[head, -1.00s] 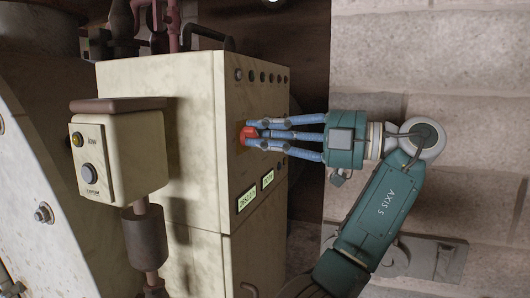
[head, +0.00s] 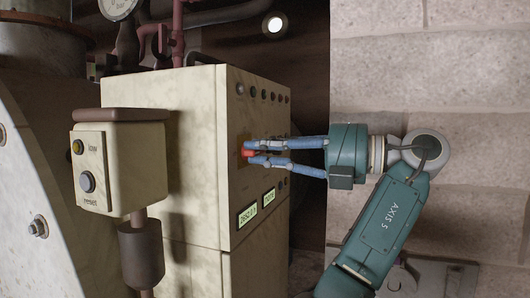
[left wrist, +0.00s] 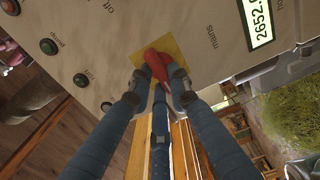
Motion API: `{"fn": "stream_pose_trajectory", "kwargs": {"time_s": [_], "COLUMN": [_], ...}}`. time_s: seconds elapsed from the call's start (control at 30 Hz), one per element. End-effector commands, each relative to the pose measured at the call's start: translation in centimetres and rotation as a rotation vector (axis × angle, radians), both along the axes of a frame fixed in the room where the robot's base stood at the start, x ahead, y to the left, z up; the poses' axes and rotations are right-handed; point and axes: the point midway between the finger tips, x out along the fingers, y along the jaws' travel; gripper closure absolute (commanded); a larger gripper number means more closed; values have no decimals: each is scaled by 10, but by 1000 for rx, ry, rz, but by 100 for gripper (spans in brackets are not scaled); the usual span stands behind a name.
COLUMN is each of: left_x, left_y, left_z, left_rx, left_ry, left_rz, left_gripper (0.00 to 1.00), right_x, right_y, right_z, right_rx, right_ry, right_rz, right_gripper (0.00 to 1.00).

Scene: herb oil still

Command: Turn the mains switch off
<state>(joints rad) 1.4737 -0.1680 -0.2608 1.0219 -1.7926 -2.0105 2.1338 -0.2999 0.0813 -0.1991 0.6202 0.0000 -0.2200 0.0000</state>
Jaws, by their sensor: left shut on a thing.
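The mains switch is a red handle (head: 247,153) on a yellow plate, set in the face of a cream cabinet (head: 228,110). My left gripper (head: 254,151) reaches it from the right, with its blue fingers closed around the handle. In the left wrist view, the red handle (left wrist: 155,62) stands out from the yellow plate (left wrist: 174,45) beside the word "mains". The left fingers (left wrist: 160,84) are shut on it and hide part of it. The handle's exact position against its markings cannot be read. My right gripper is not in view.
A reset box (head: 144,160) on a post stands in front of the cabinet. Small round buttons (head: 265,94) line the cabinet face, and lit displays (head: 247,215) sit near the switch. A gauge (head: 118,6) and red pipes (head: 177,35) are behind. A stone wall (head: 470,120) is at right.

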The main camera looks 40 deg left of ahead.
Motion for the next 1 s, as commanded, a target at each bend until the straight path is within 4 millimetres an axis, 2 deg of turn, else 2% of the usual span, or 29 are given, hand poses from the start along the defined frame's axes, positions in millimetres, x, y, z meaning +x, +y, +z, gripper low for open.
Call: {"fn": "stream_pose_trajectory", "kwargs": {"time_s": [0.57, 0.6, 0.67, 1.0], "left_x": [0, 0, -1, 0], "left_y": [1, 1, 1, 1], "left_z": [1, 1, 0, 1], "left_rx": [9, 9, 9, 8], "left_ry": [-38, -38, -37, -34], "left_rz": [1, 1, 1, 1], "left_gripper": [100, 74, 63, 63], "right_x": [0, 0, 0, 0], "right_y": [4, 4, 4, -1], "right_z": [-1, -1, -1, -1], "right_rx": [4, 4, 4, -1], "right_ry": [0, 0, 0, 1], "right_rz": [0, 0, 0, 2], "right_gripper": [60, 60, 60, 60]}}
